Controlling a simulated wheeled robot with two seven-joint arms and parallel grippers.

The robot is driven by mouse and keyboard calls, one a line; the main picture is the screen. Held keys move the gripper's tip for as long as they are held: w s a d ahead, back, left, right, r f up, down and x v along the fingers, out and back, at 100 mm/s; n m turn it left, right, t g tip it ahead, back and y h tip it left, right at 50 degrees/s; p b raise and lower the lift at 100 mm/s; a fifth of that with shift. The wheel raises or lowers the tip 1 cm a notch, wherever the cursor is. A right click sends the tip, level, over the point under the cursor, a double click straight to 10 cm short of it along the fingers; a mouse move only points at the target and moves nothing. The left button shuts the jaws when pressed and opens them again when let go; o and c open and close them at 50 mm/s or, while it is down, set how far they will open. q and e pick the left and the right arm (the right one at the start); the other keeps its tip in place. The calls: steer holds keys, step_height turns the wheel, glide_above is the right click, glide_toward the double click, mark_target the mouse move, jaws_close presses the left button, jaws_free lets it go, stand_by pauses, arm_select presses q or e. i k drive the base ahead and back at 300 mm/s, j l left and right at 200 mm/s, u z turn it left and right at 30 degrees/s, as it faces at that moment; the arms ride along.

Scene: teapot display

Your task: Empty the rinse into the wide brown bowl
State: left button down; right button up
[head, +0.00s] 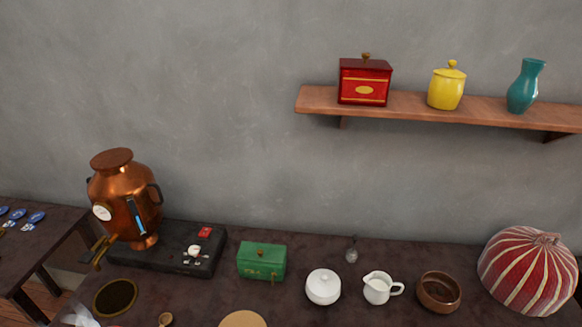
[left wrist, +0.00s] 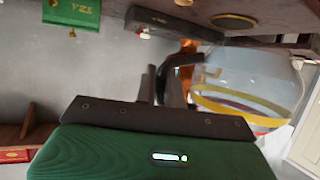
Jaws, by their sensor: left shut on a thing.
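The wide brown bowl (head: 438,292) stands upright on the dark counter, right of the white jug in the head view. A clear glass vessel (left wrist: 250,75) with a yellow band shows large in the left wrist view, which is turned over. Part of a clear glassy thing, probably the same vessel, shows at the bottom left edge of the head view (head: 78,315). My left gripper (left wrist: 158,85) is shut on the vessel's dark handle (left wrist: 182,62), as far as I can tell. The liquid inside is not clear. My right gripper is in neither view.
A green box (head: 262,261), a copper urn (head: 125,200) and a brass-rimmed dark disc (head: 115,298) lie further left.

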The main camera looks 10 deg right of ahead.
mark_target(438, 292)
steer(key=k+l+z, duration=0.1)
steer(key=k+l, duration=0.35)
steer(key=l, duration=0.25)
steer(key=k+l+z, duration=0.15)
steer(key=l, duration=0.2)
steer(key=l+z, duration=0.1)
steer(key=l, duration=0.6)
steer(key=i+l+z, duration=0.15)
steer(key=l, duration=0.55)
steer(key=i+l, duration=0.3)
